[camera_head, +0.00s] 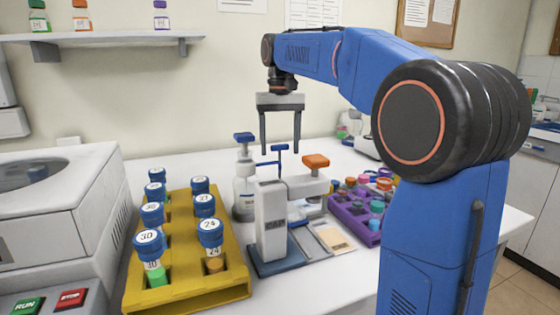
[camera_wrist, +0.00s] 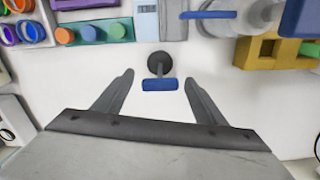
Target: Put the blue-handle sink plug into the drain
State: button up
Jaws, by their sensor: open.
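The blue-handle sink plug (camera_wrist: 160,84) stands on the white table in the wrist view, with a blue bar handle over a round black base. My gripper (camera_head: 281,150) is open, points down and is empty. In the wrist view the plug appears between and slightly beyond the fingertips of my gripper (camera_wrist: 158,79), touching neither. I cannot make out a drain in either view.
A bottle with a blue pump top (camera_head: 244,190) stands left of the plug. The grey instrument (camera_head: 271,225) stands in front. A yellow rack (camera_head: 190,300) of blue-capped vials is at left, a purple rack (camera_head: 350,222) at right. Bare table surrounds the plug's rear side.

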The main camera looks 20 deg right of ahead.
jog(key=shift+r, duration=1.4)
jog(key=c, duration=0.9)
jog(key=shift+w+r+n, duration=0.1)
jog(key=shift+r+n, duration=0.15)
jog(key=shift+n, duration=0.25)
notch_tip(320, 180, up, 12)
jog(key=n, duration=1.9)
notch_tip(320, 180, down, 12)
jog(key=shift+d+r, duration=0.15)
jog(key=shift+r, duration=0.1)
jog(key=shift+f, duration=3.15)
